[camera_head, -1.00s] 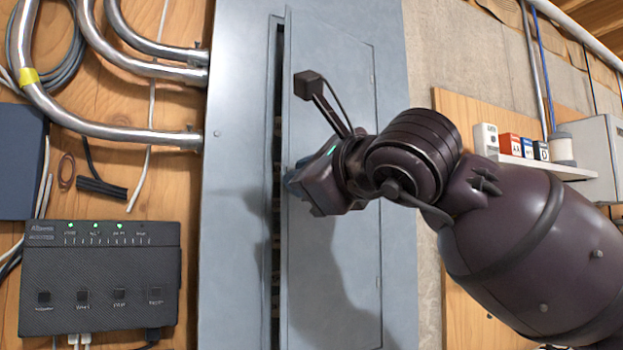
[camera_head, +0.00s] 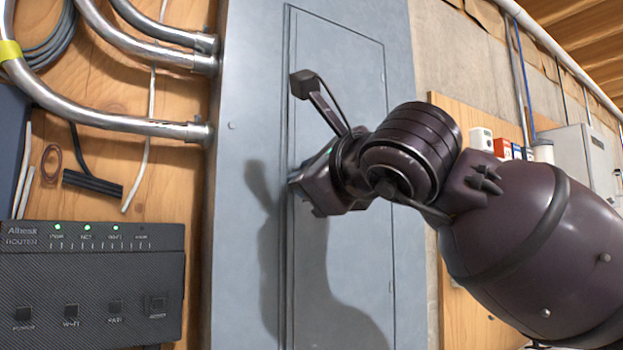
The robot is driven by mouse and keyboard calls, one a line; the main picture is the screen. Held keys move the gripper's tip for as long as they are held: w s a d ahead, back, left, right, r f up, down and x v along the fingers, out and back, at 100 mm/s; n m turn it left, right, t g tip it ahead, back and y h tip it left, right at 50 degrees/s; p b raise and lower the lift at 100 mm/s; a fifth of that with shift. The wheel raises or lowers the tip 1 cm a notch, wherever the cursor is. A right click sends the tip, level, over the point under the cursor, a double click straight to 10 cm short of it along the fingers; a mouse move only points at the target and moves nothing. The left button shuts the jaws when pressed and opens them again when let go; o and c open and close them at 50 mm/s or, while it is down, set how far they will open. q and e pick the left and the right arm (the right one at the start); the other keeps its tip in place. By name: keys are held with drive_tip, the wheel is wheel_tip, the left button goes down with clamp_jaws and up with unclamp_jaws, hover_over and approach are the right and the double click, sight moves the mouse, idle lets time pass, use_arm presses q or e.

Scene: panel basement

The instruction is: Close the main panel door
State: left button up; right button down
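The grey main panel door (camera_head: 345,75) is in the middle of the view, set in the grey panel cover (camera_head: 245,180). It looks flush with the cover, with only a thin dark line along its left edge. My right arm comes in from the right, and its gripper (camera_head: 298,180) is at the door's left edge, about mid-height. My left gripper is not in view.
Metal conduits (camera_head: 110,120) enter the panel's left side. A black router (camera_head: 95,285) with green lights is at lower left.

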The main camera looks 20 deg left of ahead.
drive_tip(key=shift+f, duration=0.1)
drive_tip(key=shift+w, duration=0.1)
idle(0.5)
drive_tip(key=c, duration=1.1)
unclamp_jaws()
drive_tip(key=shift+a, duration=0.15)
drive_tip(key=v, duration=1.1)
drive_tip(key=shift+b, duration=0.45)
drive_tip(key=shift+a, duration=0.1)
